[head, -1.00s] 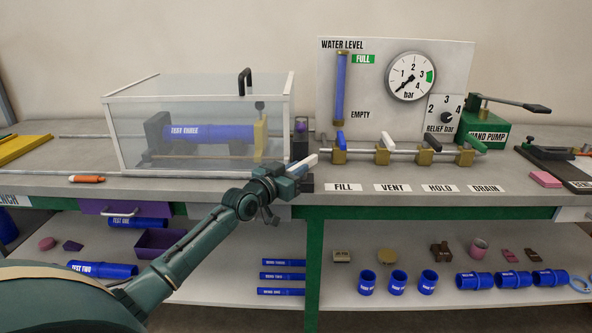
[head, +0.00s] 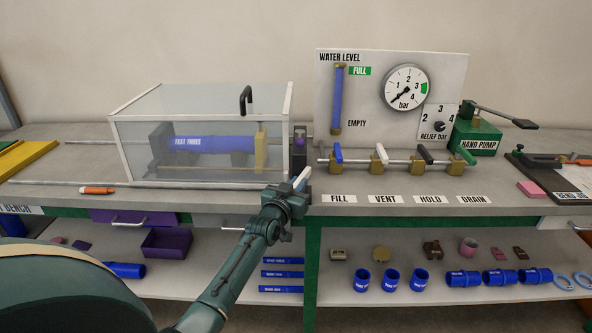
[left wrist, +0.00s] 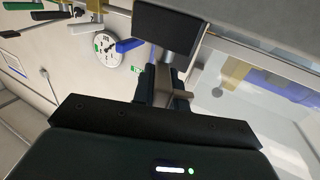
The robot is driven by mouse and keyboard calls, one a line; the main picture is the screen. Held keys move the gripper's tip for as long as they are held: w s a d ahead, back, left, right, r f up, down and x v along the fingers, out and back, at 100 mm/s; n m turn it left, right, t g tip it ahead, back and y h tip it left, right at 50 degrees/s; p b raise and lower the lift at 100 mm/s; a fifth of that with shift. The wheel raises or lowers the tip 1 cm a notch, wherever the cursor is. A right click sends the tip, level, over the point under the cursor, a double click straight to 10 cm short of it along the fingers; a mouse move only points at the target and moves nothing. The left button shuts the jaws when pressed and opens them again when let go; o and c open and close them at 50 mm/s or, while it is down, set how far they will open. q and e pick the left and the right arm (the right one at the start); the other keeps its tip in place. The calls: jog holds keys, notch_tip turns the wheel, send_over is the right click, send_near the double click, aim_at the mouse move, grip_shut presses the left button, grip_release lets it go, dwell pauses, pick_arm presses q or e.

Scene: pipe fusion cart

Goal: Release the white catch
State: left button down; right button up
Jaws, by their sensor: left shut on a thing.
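The white catch (head: 302,178) is a short pale bar at the front right corner of the clear test box (head: 205,180). It slants up and to the right. My left gripper (head: 293,193) is shut on its near end and hides part of it. In the left wrist view the fingers (left wrist: 163,90) close on a greyish piece just below a dark block (left wrist: 175,30). The box is shut, with a black handle (head: 246,99) on its top and a blue pipe (head: 205,144) inside. My right gripper is not in view.
Right of the box stands a panel with a pressure gauge (head: 405,87). In front is a row of valves, with a white lever (head: 381,154) among them. A green hand pump (head: 477,138) is farther right. An orange marker (head: 97,190) lies on the bench at left.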

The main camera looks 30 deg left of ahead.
pick_arm(q)
jog(key=shift+w+d+r+n+y+p, duration=0.1)
jog(key=shift+d+r+n+y+p, duration=0.05)
jog(key=shift+r+n+y+p, duration=0.6)
jog(key=shift+f+n+g+y+p, duration=0.25)
jog(key=shift+n+g+y+p, duration=0.15)
jog(key=shift+y, duration=0.55)
jog(key=shift+d+f, duration=0.1)
jog(key=shift+f, duration=0.05)
jog(key=shift+y, duration=0.3)
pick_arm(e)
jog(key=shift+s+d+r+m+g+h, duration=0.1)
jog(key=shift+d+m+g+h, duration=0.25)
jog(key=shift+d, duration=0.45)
pick_arm(q)
jog(key=c, duration=1.4)
grip_release()
jog(key=shift+f, duration=0.2)
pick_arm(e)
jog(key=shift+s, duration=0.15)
pick_arm(q)
jog(key=shift+f, duration=0.1)
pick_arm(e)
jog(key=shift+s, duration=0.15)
pick_arm(q)
jog(key=shift+d, duration=0.1)
